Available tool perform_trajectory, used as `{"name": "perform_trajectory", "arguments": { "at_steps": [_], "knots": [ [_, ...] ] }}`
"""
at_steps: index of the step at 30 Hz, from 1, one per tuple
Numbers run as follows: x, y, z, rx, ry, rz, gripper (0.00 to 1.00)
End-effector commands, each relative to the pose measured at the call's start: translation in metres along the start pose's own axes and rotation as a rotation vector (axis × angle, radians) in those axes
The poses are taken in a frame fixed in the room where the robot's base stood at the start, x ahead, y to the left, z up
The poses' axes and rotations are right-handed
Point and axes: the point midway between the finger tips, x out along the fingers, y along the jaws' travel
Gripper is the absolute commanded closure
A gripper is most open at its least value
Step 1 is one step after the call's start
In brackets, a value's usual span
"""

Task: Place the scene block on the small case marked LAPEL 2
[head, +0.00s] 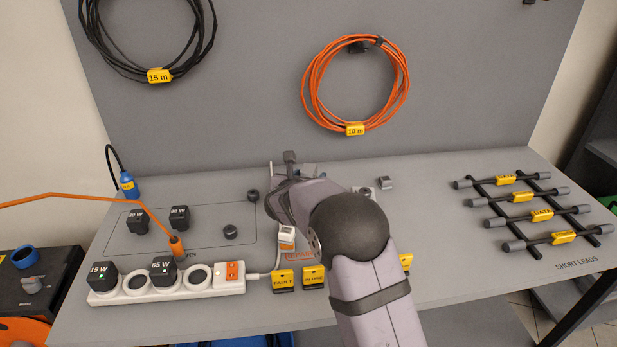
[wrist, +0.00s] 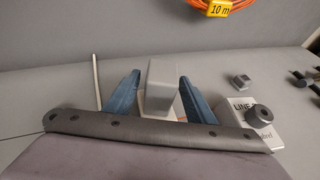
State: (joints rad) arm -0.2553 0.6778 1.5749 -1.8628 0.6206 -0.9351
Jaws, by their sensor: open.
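My gripper (wrist: 157,90) is open, with its two blue fingers on either side of a grey block (wrist: 162,84). A gap shows on the left of the block; I cannot tell whether the right finger touches it. Something pale shows under the block, mostly hidden by my gripper. In the head view my gripper (head: 290,166) is over the back middle of the bench. No LAPEL 2 marking is readable.
A white power strip (head: 205,282) with plugs lies front left. Short leads on a dark rack (head: 523,210) lie at right. Yellow tags (head: 284,281) stand at the front edge. An orange cable coil (head: 357,85) hangs behind.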

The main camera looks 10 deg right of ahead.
Motion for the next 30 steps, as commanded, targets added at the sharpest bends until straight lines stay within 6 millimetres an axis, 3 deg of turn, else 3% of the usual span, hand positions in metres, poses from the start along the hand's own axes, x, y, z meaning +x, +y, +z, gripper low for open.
{"name": "perform_trajectory", "arguments": {
  "at_steps": [8, 21, 30],
  "knots": [
    [-0.014, 0.001, 0.003, 0.0, -0.001, 0.002, 0.5],
    [-0.087, 0.001, 0.002, 0.0, -0.001, 0.002, 0.5],
    [-0.118, 0.001, 0.002, -0.001, 0.0, 0.001, 0.5]
  ]
}}
